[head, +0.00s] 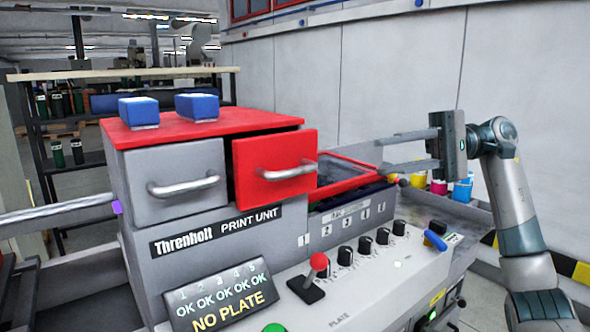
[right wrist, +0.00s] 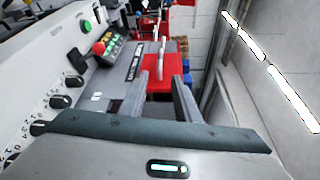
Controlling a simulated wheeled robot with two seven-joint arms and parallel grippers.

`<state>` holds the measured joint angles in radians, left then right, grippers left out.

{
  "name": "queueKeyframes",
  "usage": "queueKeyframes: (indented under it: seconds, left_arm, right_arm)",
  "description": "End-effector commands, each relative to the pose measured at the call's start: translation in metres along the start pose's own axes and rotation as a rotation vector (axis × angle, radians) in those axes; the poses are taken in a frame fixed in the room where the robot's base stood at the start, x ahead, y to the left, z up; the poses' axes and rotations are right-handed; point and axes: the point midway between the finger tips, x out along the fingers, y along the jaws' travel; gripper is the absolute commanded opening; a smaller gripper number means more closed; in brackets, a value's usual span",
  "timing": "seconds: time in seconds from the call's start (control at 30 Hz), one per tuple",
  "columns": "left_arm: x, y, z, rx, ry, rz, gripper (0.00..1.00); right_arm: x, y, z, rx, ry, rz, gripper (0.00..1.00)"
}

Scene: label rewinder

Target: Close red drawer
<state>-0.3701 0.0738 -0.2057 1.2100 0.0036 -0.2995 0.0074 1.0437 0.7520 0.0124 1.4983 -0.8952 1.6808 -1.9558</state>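The red drawer (head: 275,168) is in the upper right of the print unit and has a silver bar handle. Its front stands out from the grey cabinet, with a dark gap along its left edge, so it is partly open. In the right wrist view a red surface (right wrist: 160,90), which looks like the drawer, shows beyond and between my fingers. My right gripper (head: 380,155) is to the right of the drawer, with its fingers spread and pointing left. They hold nothing and look apart from the drawer. My left gripper is not in view.
A closed grey drawer (head: 175,183) is left of the red one. Two blue blocks (head: 198,106) sit on the red top. A red-rimmed open bin (head: 347,172) lies between drawer and gripper. The control panel with knobs (head: 365,245) and a red-ball lever (head: 318,262) is in front.

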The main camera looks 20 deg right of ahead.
Motion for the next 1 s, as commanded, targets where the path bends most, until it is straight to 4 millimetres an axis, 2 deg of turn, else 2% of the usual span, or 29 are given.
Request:
queueKeyframes:
  seconds: [0.27,0.47,0.67,0.9,0.93,1.0]
  left_arm:
    - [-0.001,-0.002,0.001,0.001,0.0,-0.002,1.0]
    - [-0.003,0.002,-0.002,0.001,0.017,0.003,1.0]
    - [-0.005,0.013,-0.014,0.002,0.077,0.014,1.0]
    - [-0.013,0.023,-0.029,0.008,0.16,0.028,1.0]
    - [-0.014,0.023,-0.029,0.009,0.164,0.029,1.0]
    - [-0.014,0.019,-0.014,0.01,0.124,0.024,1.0]
  right_arm:
    - [0.003,0.0,-0.001,0.003,0.001,0.0,0.29]
    - [0.017,0.0,-0.001,0.004,0.0,0.001,0.29]
    - [0.044,-0.002,0.0,0.003,-0.001,0.001,0.29]
    - [0.087,-0.002,0.0,0.004,-0.001,0.0,0.29]
    - [0.092,-0.002,0.0,0.004,-0.001,0.0,0.29]
    - [0.103,-0.002,0.0,0.003,-0.001,0.0,0.29]
